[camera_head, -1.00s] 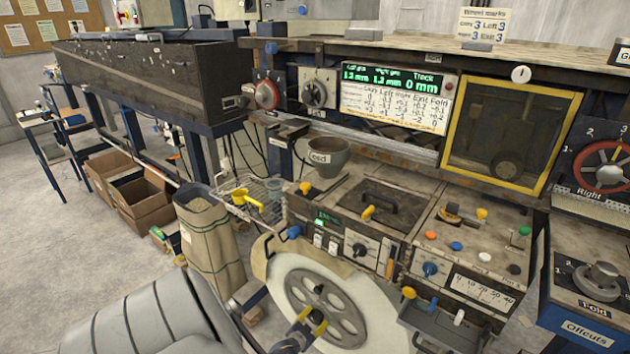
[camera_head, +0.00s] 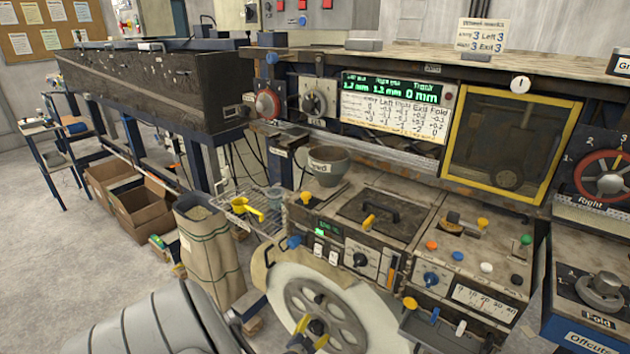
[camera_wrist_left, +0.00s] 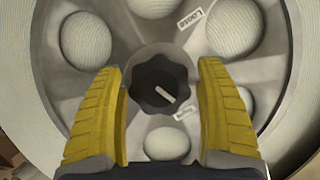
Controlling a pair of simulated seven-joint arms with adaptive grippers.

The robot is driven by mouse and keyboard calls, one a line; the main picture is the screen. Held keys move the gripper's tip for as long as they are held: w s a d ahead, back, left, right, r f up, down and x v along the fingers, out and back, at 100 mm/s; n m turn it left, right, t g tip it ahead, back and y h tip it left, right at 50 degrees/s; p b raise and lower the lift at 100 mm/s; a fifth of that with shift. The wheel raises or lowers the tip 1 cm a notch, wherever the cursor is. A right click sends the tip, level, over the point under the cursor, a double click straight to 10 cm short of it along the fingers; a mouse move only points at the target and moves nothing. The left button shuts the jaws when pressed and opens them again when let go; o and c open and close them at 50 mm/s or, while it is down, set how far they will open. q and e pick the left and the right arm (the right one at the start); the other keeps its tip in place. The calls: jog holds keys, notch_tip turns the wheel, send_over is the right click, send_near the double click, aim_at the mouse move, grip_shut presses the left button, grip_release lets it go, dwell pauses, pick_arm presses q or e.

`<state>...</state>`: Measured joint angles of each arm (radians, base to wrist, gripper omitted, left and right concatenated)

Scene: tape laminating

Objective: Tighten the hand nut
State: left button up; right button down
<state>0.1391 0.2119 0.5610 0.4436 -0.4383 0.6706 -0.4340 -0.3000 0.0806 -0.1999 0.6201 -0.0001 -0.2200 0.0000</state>
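The hand nut (camera_wrist_left: 160,84) is a black lobed knob with a pale line on it, at the hub of a grey spoked reel (camera_head: 345,315). In the left wrist view it sits between the yellow fingers of my left gripper (camera_wrist_left: 160,105). The gripper is open, with a gap on both sides of the nut. A "LOOSE" label (camera_wrist_left: 190,18) is on the reel above the nut; another label below right is partly hidden. In the head view my left gripper (camera_head: 312,330) is in front of the reel's hub. My right gripper is not in view.
The machine panel (camera_head: 375,250) with knobs and buttons stands behind and right of the reel. A grey tray (camera_head: 430,328) juts out at the reel's right. A paper sack (camera_head: 208,250) stands to the left, near cardboard boxes (camera_head: 145,205).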

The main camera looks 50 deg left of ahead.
pick_arm(q)
jog(key=shift+o, duration=0.7)
jog(key=v, duration=1.2)
jog(key=s+r+h, duration=0.1)
jog(key=s, duration=0.5)
jog(key=w+a+f+n, duration=0.1)
jog(key=w, duration=0.4)
jog(key=w+a+f, duration=0.2)
jog(key=w, duration=0.3)
jog(key=w+a+f+n, duration=0.1)
jog(key=w+a, duration=0.1)
jog(key=w, duration=0.3)
jog(key=shift+w+f+n+h, duration=0.3)
jog(key=shift+w+h, duration=0.05)
jog(key=shift+h, duration=0.05)
